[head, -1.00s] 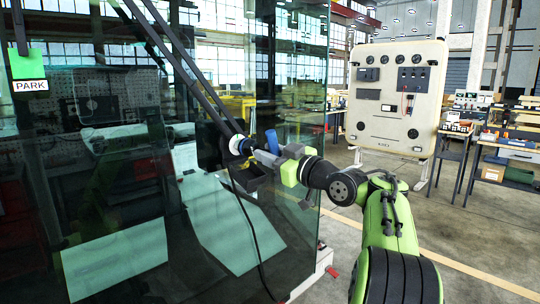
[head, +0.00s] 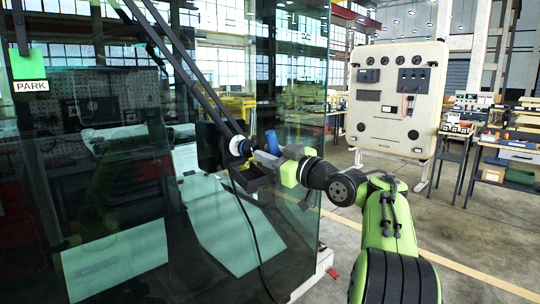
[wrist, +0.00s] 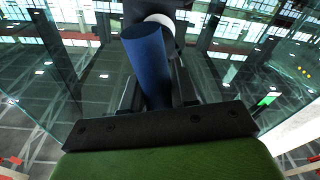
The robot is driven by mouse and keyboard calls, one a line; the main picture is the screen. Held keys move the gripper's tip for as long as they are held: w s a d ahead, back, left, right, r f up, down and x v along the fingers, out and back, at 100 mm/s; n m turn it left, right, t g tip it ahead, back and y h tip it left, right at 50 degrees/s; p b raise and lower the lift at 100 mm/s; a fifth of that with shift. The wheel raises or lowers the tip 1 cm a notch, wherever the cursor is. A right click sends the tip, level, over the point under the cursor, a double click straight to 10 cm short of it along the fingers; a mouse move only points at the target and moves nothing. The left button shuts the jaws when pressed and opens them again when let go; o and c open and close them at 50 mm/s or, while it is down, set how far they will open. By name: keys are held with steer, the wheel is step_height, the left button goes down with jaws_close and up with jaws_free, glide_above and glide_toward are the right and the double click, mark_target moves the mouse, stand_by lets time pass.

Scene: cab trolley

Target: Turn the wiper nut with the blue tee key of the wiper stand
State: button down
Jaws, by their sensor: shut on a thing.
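The blue tee key (head: 271,141) shows in the head view at the wiper stand, beside the glass. Its blue bar fills the middle of the wrist view (wrist: 147,65), between the fingers. My gripper (head: 264,156) is shut on the tee key, with its green and grey body to the right of it. The wiper stand's black tray (head: 252,178) sits just below the fingers. The wiper pivot (head: 239,146), with blue and white rings at the foot of the wiper arm (head: 190,75), is just left of the key. The wiper nut itself is too small to make out.
The glass pane (head: 300,120) stands close behind my gripper. A black cable (head: 250,235) hangs from the tray. A green PARK marker (head: 28,64) is at upper left. A beige gauge panel (head: 397,100) and benches stand farther right.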

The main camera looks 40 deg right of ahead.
steer(key=shift+w+r+p, duration=0.1)
steer(key=shift+w+p, duration=0.4)
steer(key=shift+w, duration=0.8)
steer(key=m+h+p, duration=0.1)
steer(key=m, duration=0.4)
steer(key=shift+r+p, duration=0.15)
steer(key=shift+p, duration=0.25)
steer(key=shift+m, duration=0.4)
steer(key=shift+f, duration=0.2)
steer(key=m+p, duration=0.1)
steer(key=m, duration=0.1)
steer(key=shift+r+m+h+p, duration=0.25)
steer(key=shift+m+h+p, duration=0.15)
steer(key=shift+m+p, duration=0.75)
steer(key=shift+m, duration=0.45)
steer(key=shift+f+m, duration=0.25)
steer(key=shift+m, duration=0.15)
